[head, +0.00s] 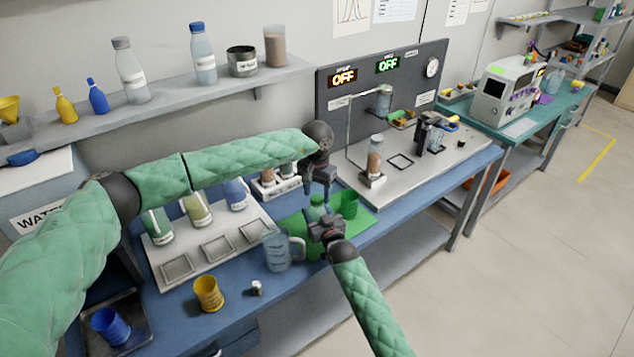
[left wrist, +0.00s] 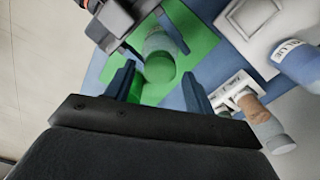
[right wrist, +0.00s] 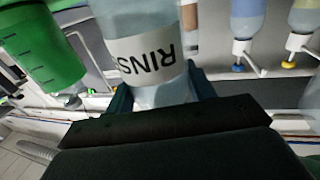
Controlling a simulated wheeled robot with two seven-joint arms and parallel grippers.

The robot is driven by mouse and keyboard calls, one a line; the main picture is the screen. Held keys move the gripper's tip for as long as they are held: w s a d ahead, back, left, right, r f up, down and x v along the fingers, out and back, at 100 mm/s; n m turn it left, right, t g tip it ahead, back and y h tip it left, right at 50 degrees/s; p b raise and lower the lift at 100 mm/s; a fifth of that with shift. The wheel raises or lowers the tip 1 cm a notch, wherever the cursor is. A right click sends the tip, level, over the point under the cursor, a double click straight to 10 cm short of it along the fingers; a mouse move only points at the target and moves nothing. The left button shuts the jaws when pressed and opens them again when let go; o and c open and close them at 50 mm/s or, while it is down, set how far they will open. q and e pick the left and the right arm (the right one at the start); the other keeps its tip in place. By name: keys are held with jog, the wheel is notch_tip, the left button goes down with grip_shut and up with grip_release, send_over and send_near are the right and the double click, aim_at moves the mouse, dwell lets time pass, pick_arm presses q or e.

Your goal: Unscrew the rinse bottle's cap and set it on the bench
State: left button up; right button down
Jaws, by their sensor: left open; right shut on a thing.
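The right gripper's fingers also show around the bottle in the right wrist view (right wrist: 162,92).
A green cup (head: 350,204) stands close right of the bottle. A clear jug (head: 276,250) is close left. A yellow cup (head: 208,293) and a small white-topped item (head: 257,288) stand on the blue bench (head: 180,305). Front bench space around them is clear.

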pick_arm(q)
jog(key=shift+f, duration=0.7)
jog(key=c, duration=1)
